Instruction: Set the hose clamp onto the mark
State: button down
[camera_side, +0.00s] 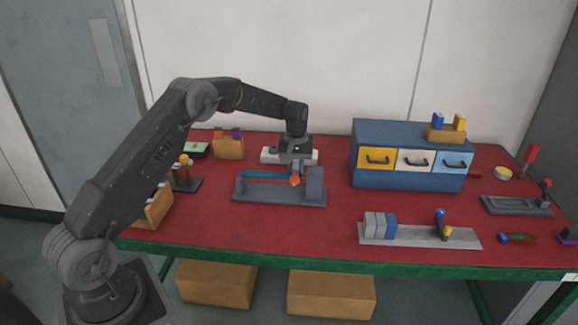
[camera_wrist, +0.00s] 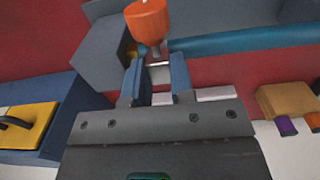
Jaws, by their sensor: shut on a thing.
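My gripper (camera_wrist: 158,82) is shut on a small silver piece between its two blue fingers, with an orange knob-like part (camera_wrist: 147,22) beyond the fingertips. I take this to be the hose clamp; the orange part also shows in the side view (camera_side: 295,180), below my gripper (camera_side: 295,166). A blue hose (camera_side: 262,175) lies along a grey fixture (camera_side: 278,199), and the clamp is near the hose's right end, beside the upright block (camera_side: 315,183). I cannot tell whether the clamp touches the hose. No mark can be made out.
A white bar (camera_side: 270,156) lies behind the fixture. A blue drawer cabinet (camera_side: 410,136) stands to the right. A grey rail with blocks (camera_side: 410,236) lies at front right. A wooden block (camera_side: 229,148) stands at back left. Red table surface is clear in front of the fixture.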

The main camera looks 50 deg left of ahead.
aim_at(296, 168)
jog(key=c, duration=1)
grip_release()
jog(key=shift+o, duration=0.2)
notch_tip(296, 168, up, 14)
